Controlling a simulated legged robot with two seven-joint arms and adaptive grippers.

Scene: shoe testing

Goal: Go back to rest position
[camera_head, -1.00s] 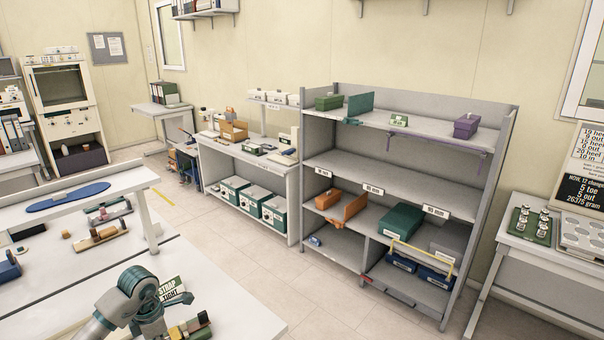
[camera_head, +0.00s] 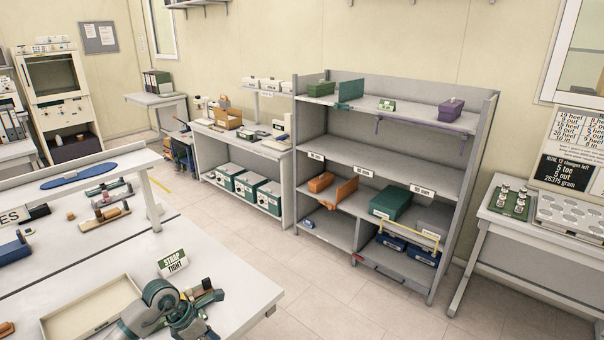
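One of my arms enters at the bottom left of the head view, over the white table (camera_head: 240,288). I take it for my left arm. Its teal and grey gripper (camera_head: 196,322) is low in the picture, near the table's front corner. Its fingers are partly hidden by its own links and cut by the lower edge, so I cannot tell whether it is open or shut. No held object shows clearly. My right gripper is not in view.
A grey shelf unit (camera_head: 285,180) stands beyond open floor (camera_head: 275,250).

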